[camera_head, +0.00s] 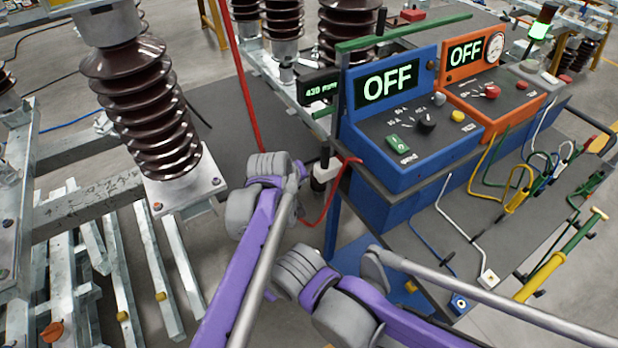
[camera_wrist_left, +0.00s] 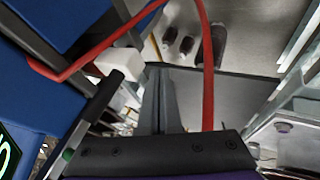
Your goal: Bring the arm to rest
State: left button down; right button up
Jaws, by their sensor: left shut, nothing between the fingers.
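My left arm (camera_head: 250,240), purple and grey, reaches up from the bottom middle of the head view. Its gripper (camera_head: 303,170) is near the left side of the cart, beside a white block (camera_head: 326,171) on a black rod. In the left wrist view the gripper's dark fingers (camera_wrist_left: 160,95) are together and empty. The white block (camera_wrist_left: 120,63) is left of them, apparently apart, and a red cable (camera_wrist_left: 207,75) loops around behind them. My right arm (camera_head: 360,305) is folded at the bottom middle; its gripper does not show.
A blue box (camera_head: 410,140) and an orange box (camera_head: 500,95), both reading OFF, stand on the cart. Coloured leads and a green-yellow rod (camera_head: 555,260) lie on its right side. Brown insulators (camera_head: 145,105) on steel frames stand left. Grey floor lies between frames and cart.

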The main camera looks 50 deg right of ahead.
pick_arm(q)
jog(key=v, duration=1)
jog(key=w+a+n+t+y+p, duration=0.1)
jog(key=w+a+y, duration=0.1)
jog(key=a, duration=1.3)
jog(key=w+a+n+t+y+p, duration=0.1)
jog(key=w+a, duration=0.1)
jog(key=a, duration=1.3)
jog(key=s+a+f+n+y, duration=0.1)
jog(key=s+a+f, duration=0.1)
jog(key=s+a, duration=0.2)
jog(key=s+a+f+n+y+p, duration=0.1)
jog(key=s+a+f, duration=0.2)
jog(key=a, duration=0.8)
jog(key=s+a+f+y+p, duration=0.1)
jog(key=s+a+f+y, duration=0.1)
jog(key=s+a, duration=0.2)
jog(key=a, duration=0.3)
jog(key=shift+s+a+f+n+t, duration=0.15)
jog(key=shift+s+f+n+t, duration=0.05)
jog(key=shift+s+n+t, duration=0.2)
